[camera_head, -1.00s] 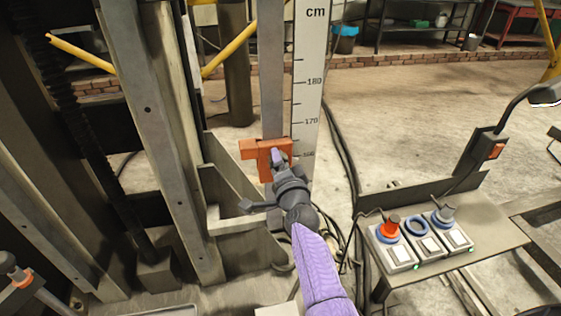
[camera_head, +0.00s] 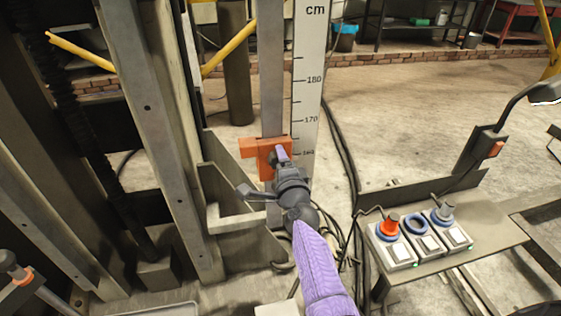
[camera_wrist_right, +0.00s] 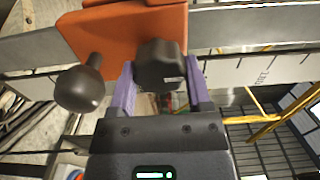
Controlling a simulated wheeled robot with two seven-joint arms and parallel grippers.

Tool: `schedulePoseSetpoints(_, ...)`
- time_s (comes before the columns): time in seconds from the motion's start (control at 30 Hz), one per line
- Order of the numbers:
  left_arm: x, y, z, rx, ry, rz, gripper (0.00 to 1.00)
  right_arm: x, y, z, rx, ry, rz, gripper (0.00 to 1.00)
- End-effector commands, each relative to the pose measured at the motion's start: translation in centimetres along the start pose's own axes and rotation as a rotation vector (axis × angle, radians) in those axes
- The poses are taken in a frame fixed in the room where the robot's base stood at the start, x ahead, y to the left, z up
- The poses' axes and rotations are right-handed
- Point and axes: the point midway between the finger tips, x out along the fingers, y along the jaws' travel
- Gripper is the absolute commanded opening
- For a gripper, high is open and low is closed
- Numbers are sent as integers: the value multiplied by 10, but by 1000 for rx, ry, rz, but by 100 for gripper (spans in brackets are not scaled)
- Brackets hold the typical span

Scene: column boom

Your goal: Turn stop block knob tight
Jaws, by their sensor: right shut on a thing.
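The orange stop block (camera_head: 259,149) sits on the grey vertical rail beside the white centimetre scale, its edge near the 160 mark. It also shows at the top of the right wrist view (camera_wrist_right: 130,30). The dark lobed knob (camera_wrist_right: 160,65) on the block lies between the purple fingers of my right gripper (camera_wrist_right: 158,80), which is shut on it. A dark ball-ended handle (camera_wrist_right: 80,86) sticks out beside the knob, left of the fingers. In the head view my right gripper (camera_head: 283,158) hides the knob. My left gripper is not in view.
A bench (camera_head: 470,228) at the right carries control boxes with a red knob (camera_head: 389,224) and blue rings. Black cables (camera_head: 343,150) hang right of the scale. Metal column beams (camera_head: 150,110) stand close on the left.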

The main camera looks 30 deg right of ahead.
Motion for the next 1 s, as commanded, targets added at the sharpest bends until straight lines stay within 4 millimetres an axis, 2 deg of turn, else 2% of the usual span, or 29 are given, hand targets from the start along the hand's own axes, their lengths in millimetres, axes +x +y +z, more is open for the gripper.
schedulePoseSetpoints(0.23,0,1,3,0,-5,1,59,0,1,-1,-1,2,2,4)
schedulePoseSetpoints(0.27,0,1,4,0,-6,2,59,0,1,-1,-1,2,2,65)
schedulePoseSetpoints(0.4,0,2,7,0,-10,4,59,0,1,-1,-2,2,1,95)
schedulePoseSetpoints(0.43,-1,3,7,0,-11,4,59,0,1,-1,-2,1,1,98)
schedulePoseSetpoints(0.77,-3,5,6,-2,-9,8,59,-5,0,0,-2,0,1,98)
schedulePoseSetpoints(0.87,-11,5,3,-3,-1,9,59,-19,-2,0,-2,1,2,98)
schedulePoseSetpoints(1.0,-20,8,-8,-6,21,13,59,-49,-2,0,-2,1,2,98)
